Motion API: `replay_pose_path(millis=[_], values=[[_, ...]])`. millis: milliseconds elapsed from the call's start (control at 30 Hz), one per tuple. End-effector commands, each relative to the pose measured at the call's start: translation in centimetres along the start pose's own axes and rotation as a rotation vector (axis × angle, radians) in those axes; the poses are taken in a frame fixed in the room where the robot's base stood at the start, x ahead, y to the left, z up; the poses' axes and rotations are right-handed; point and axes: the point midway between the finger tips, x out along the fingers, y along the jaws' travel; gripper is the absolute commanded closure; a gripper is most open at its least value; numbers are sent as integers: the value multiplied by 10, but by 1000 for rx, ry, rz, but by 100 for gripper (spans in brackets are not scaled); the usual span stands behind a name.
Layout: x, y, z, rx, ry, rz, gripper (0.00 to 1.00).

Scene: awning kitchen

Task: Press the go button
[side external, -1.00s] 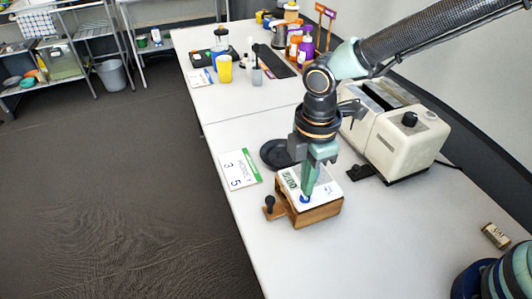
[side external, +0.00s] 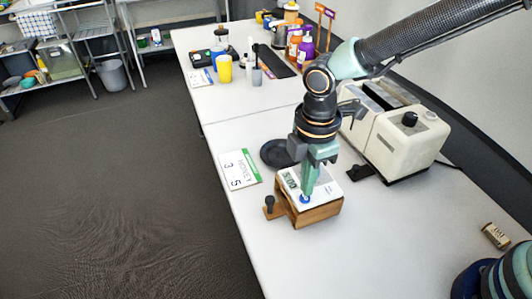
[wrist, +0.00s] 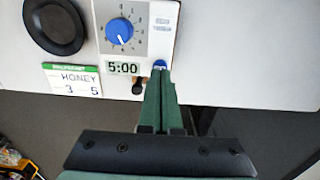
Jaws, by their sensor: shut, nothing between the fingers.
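The timer box has a white face (wrist: 98,12) with a blue dial (wrist: 120,31), a display (wrist: 122,68) reading 5:00 and a blue go button (wrist: 160,64). In the side view, it sits in a wooden housing (side external: 318,215) on the table. My gripper (side external: 305,193) points down with its green fingers shut and empty. In the wrist view, its fingertips (wrist: 159,74) are right at the button and partly cover it. In the side view, blue (side external: 305,199) shows at the fingertips. I cannot tell whether the button is pushed in. The dial is hidden there by my gripper.
A HONEY card (side external: 240,169) with 3 and 5 lies left of the box. A black round plate (side external: 274,153) is behind it. A cream toaster-like appliance (side external: 398,140) stands right. A small can (side external: 495,235) lies at the right edge.

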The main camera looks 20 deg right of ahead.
Motion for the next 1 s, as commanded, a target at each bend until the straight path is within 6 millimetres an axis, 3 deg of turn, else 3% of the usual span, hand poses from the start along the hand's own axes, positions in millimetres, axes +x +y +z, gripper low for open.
replay_pose_path(millis=[1000], values=[[18,0,0,0,-1,-1,100]])
